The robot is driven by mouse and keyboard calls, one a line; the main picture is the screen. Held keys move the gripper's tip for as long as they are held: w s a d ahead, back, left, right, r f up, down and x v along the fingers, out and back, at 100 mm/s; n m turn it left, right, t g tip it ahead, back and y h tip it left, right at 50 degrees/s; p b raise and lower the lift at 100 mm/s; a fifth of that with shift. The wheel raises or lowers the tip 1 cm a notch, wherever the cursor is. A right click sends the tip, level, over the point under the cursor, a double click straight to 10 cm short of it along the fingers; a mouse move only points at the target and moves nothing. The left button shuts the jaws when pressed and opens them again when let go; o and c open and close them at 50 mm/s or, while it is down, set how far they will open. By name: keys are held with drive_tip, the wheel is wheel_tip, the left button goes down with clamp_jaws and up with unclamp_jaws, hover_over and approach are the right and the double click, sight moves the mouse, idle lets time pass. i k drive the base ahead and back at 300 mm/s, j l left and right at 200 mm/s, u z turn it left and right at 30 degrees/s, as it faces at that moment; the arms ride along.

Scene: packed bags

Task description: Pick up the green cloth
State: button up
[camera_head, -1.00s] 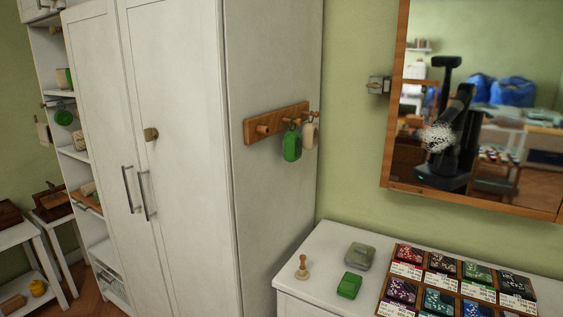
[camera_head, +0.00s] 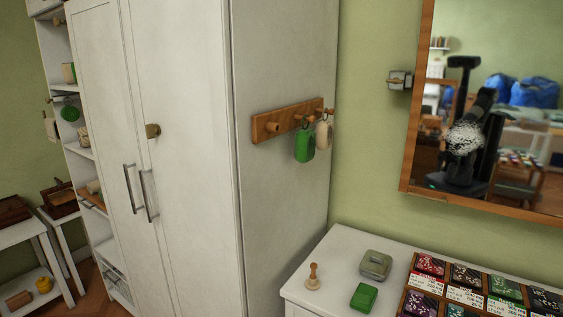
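No green thing is clearly a cloth. A small green block-like item (camera_head: 364,297), possibly folded cloth, lies on the white dresser top (camera_head: 328,262). A green item (camera_head: 305,144) hangs from the wooden peg rack (camera_head: 288,120) on the cabinet side, beside a beige one (camera_head: 323,135). Another round green item (camera_head: 70,113) hangs at the shelf on the left. My gripper is not directly in view. My dark body and arm show only as a blurred reflection in the mirror (camera_head: 408,150), with a speckled white patch.
A wooden stamp-like piece (camera_head: 313,278) and a grey-green box (camera_head: 375,265) stand near the green block. A wooden tray (camera_head: 409,287) of dark, coloured packets fills the dresser's right. A tall white cabinet (camera_head: 185,210) stands left of it. White side tables (camera_head: 40,233) are at far left.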

sight(364, 299)
drive_tip(key=i+j, duration=0.25)
drive_tip(key=j, duration=0.15)
drive_tip(key=i+j+z, duration=0.15)
drive_tip(key=i+z, duration=0.15)
drive_tip(key=i+j+z, duration=0.25)
drive_tip(key=i, duration=0.2)
